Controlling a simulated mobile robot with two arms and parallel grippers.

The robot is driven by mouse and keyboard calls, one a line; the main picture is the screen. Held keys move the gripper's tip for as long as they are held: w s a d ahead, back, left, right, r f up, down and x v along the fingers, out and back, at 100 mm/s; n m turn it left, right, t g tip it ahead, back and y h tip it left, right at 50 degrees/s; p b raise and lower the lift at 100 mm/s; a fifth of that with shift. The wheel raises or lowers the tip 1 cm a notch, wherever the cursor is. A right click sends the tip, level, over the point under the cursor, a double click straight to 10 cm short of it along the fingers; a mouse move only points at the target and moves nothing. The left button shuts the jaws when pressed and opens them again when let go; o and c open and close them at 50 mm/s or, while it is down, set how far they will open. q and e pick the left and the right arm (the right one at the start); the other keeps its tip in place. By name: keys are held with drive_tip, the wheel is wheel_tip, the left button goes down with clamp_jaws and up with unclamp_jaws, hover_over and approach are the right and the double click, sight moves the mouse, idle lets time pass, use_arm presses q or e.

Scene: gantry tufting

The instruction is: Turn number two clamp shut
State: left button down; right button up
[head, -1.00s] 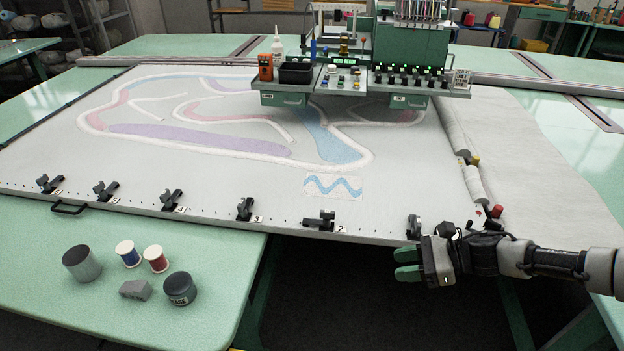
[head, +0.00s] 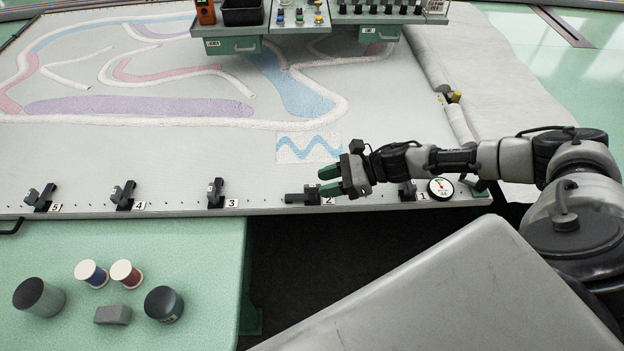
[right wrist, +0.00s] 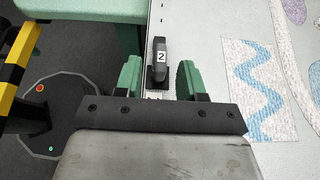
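The number two clamp (head: 303,198) is a black clamp on the front edge of the frame, beside its "2" label. Its arm lies along the edge, pointing left, unlike the raised levers of clamps 3, 4 and 5. My right gripper (head: 329,181) is at the clamp's right end, its green fingers apart and pointing left. In the right wrist view, the dark clamp part with a "2" plate (right wrist: 160,58) stands ahead, in line with the gap between the two green fingers (right wrist: 160,80). Contact cannot be told. My left gripper is not in view.
Clamp 3 (head: 215,193) stands to the left and clamp 1 (head: 407,191) to the right, near a round gauge (head: 440,188). Spools, a grey block and dark jars lie on the green table (head: 200,280). A tufting carriage (head: 300,28) hangs over the cloth behind.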

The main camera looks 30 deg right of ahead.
sight(315, 185)
drive_tip(key=shift+p+x, duration=0.3)
drive_tip(key=shift+x, duration=1.65)
clamp_jaws()
